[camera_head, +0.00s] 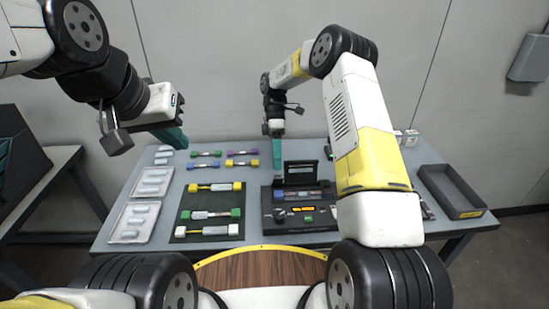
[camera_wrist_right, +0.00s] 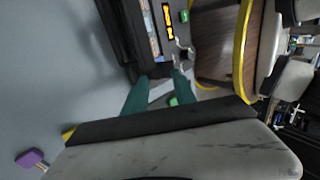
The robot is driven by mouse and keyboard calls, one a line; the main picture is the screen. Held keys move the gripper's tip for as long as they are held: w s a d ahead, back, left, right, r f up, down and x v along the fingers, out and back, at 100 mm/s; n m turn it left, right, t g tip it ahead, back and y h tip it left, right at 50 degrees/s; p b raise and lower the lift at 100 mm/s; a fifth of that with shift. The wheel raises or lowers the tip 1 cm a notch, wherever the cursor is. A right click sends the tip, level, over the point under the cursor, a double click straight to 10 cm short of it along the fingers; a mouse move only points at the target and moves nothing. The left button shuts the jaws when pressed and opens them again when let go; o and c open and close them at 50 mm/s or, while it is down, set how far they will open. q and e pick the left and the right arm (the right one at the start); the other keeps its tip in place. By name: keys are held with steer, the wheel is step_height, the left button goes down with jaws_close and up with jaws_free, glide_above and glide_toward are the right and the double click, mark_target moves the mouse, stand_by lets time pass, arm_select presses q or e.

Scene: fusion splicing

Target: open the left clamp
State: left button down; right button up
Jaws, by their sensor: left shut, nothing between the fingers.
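The splicer (camera_head: 301,211) is a dark unit on the table's middle, with a raised black lid at its back. Its clamps are small in the head view; I cannot tell whether the left one is open. In the right wrist view the splicer (camera_wrist_right: 133,35) is at the top, with a small dark and silver part (camera_wrist_right: 184,55) close beyond the fingertips. My right gripper (camera_head: 277,162) hangs above and behind the splicer, its teal fingers (camera_wrist_right: 163,76) apart and empty. My left gripper (camera_head: 177,142) is shut and empty above the table's back left.
A dark mat (camera_head: 208,232) holds several capped holders left of the splicer. White trays (camera_head: 133,222) line the left edge. An empty black bin (camera_head: 452,190) stands at the right. Purple and green-ended pieces lie at the back. A yellow-edged wooden surface (camera_head: 260,270) is in front.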

steer(key=v, duration=0.3)
steer(key=shift+w+r, duration=0.25)
steer(key=s+d+r+m+t, duration=0.25)
steer(key=s+r+m, duration=0.2)
steer(key=r, duration=0.55)
steer(key=s+d+r+m+t, duration=0.2)
steer(key=s+r+m+t, duration=0.3)
steer(key=r, duration=0.5)
steer(key=s+d+r+m+t+y, duration=0.1)
steer(key=s+m, duration=0.3)
steer(key=s, duration=0.4)
steer(key=s+d+r+m+t+y, duration=0.1)
steer(key=s+m+t, duration=0.3)
steer(key=s, duration=0.5)
steer(key=shift+s+d+r+t, duration=0.25)
steer(key=shift+d+t, duration=0.1)
steer(key=shift+d, duration=0.5)
